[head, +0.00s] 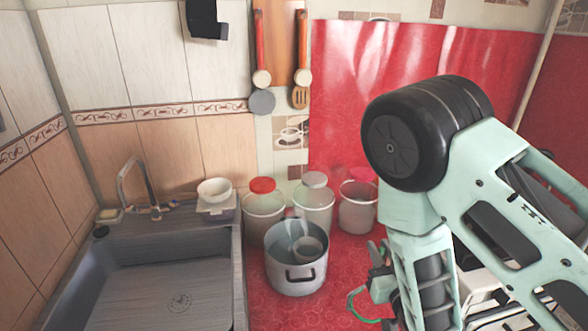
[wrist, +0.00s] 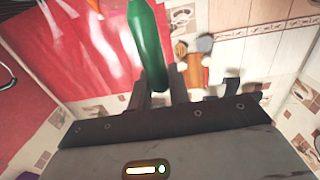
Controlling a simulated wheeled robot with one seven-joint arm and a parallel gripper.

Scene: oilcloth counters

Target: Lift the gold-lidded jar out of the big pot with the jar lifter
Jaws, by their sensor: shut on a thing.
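The big pot (head: 300,278) is a grey metal pot with dark handles, standing open on the red counter right of the sink. A round greyish thing (head: 308,248) shows inside it; I cannot tell whether it is the gold-lidded jar, and no gold lid is clear. My gripper (wrist: 160,88) is shut on the green handle of a tool, likely the jar lifter (wrist: 149,40). In the head view a green loop of it (head: 357,303) shows low beside my arm, right of the pot and apart from it. The lifter's far end is hidden.
Behind the pot stand a red-lidded container (head: 263,216), a grey-lidded container (head: 314,208) and another container (head: 358,209). The sink (head: 165,285) is at left, with a white bowl (head: 214,190) behind it. Utensils hang on the wall (head: 262,100).

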